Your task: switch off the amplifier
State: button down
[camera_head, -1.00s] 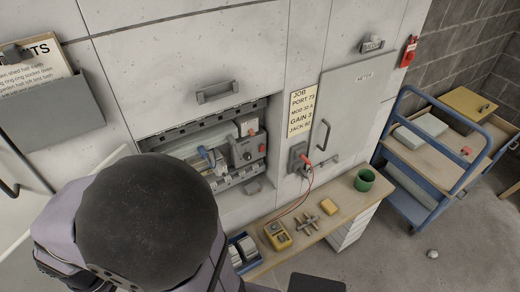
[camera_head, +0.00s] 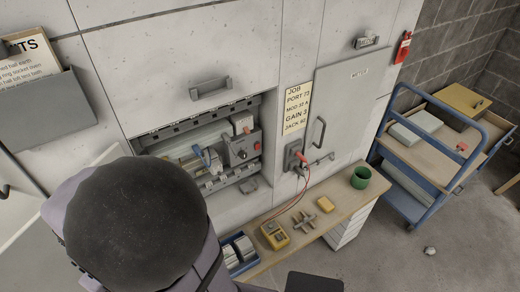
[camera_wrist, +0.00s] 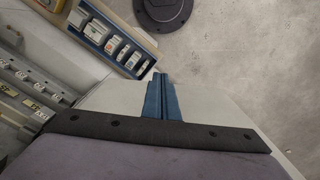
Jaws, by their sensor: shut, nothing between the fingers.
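A grey boxy unit (camera_head: 242,148) with a dark knob and red parts sits at the right end of the open wall recess. It looks like the amplifier, but I cannot read a label on it. Its switch position is too small to tell. My gripper (camera_wrist: 159,78) shows in the wrist view with its two blue fingers together and nothing between them. It is apart from the unit, with the blue tray and floor beyond it.
A job card (camera_head: 297,108) hangs right of the recess. A shelf (camera_head: 345,197) holds a yellow meter (camera_head: 275,235), a grey cross-shaped part (camera_head: 304,222), a yellow block (camera_head: 325,204) and a green cup (camera_head: 361,177). A blue tray (camera_wrist: 128,42) holds several modules. A cart (camera_head: 430,150) stands right.

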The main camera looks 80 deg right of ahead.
jog(key=s+d+f+m+b, duration=0.2)
jog(key=s+d+m, duration=0.35)
jog(key=d, duration=0.35)
jog(key=s+d+f+m+h+b, duration=0.1)
jog(key=s+d+f+m+b, duration=0.2)
jog(key=s+d+m, duration=0.45)
jog(key=s+d+f+m+b, duration=0.25)
jog(key=s+d, duration=0.25)
jog(key=d, duration=0.5)
jog(key=s+d+r+m+h, duration=0.1)
jog(key=d+r+m+h, duration=0.2)
jog(key=d, duration=0.6)
jog(key=d+r+m+t+h, duration=0.1)
jog(key=d+r+m+h, duration=0.2)
jog(key=d+r, duration=0.4)
jog(key=shift+s+d+r+m+h, duration=0.2)
jog(key=shift+s+d+m+h, duration=0.2)
jog(key=shift+d+m, duration=0.55)
jog(key=shift+d+f, duration=0.15)
jog(key=shift+d, duration=0.1)
jog(key=p, duration=0.6)
send_near(258, 147)
jog(key=x, duration=0.6)
jog(key=shift+s, duration=0.55)
